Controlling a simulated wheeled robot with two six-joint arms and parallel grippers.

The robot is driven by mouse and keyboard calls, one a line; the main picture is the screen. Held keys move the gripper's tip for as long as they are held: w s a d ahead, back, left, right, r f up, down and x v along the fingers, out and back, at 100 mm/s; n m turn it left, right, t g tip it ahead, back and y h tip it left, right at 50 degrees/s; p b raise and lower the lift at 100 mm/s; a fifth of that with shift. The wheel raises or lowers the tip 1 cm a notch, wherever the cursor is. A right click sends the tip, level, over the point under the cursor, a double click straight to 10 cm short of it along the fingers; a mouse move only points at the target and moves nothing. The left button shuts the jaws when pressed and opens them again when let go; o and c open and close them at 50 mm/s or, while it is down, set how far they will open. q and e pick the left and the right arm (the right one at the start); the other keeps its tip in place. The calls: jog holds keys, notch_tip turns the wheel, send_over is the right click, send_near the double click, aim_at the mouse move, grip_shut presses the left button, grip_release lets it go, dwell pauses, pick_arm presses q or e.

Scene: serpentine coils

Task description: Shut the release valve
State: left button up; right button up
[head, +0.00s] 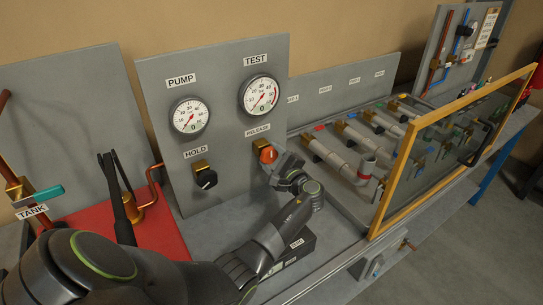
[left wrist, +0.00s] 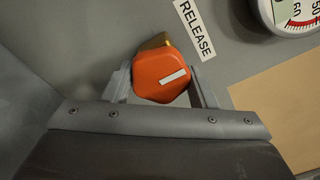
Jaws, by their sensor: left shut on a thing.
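The release valve has an orange knob (head: 268,154) with a white mark, on a brass body below the RELEASE label on the grey panel. In the left wrist view the orange knob (left wrist: 165,75) sits between the two fingers, and its white mark is tilted, rising to the right. My left gripper (head: 278,165) is shut on the orange knob; it also shows in the left wrist view (left wrist: 165,88). The right gripper is in neither view.
The black HOLD knob (head: 206,179) is left of the release valve. PUMP gauge (head: 190,116) and TEST gauge (head: 260,95) are above. A red base with a black pump lever (head: 121,200) stands left. A yellow-framed clear guard (head: 398,170) stands over pipes at right.

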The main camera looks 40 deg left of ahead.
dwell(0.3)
pick_arm(q)
jog(key=o, duration=1)
jog(key=shift+f, duration=0.15)
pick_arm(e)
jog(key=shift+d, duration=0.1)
